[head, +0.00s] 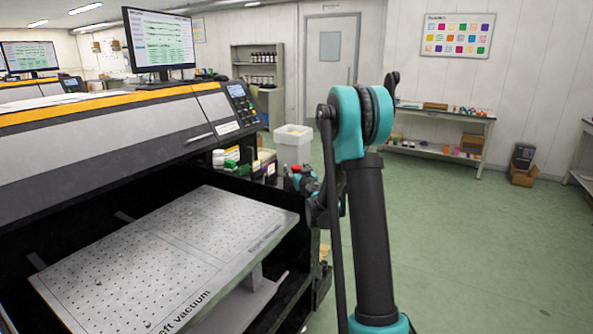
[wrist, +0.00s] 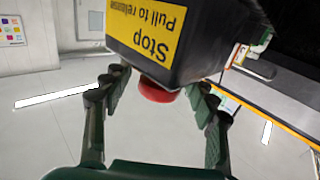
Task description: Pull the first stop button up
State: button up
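The red stop button (wrist: 156,90) sticks out of a dark box (wrist: 205,40). The box has a yellow label (wrist: 147,32) reading "Stop Pull to release", upside down in the wrist view. My gripper (wrist: 160,92) is open, with one finger on each side of the button. A gap shows between each finger and the button, so I cannot see any contact. In the head view a small red spot, likely the button (head: 296,168), shows by my gripper at the machine's right front corner. My arm partly hides that area.
The large printer (head: 110,133) fills the left, with a perforated metal bed (head: 165,265) in front. Small bottles and boxes (head: 232,160) stand on its ledge beside my gripper. A white bin (head: 292,146) stands behind. The green floor at right is clear.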

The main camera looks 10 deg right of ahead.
jog(key=shift+s, duration=0.1)
jog(key=s+d, duration=0.1)
jog(key=s, duration=1)
jog(key=shift+s+d, duration=0.25)
jog(key=shift+s, duration=0.1)
jog(key=shift+d, duration=0.15)
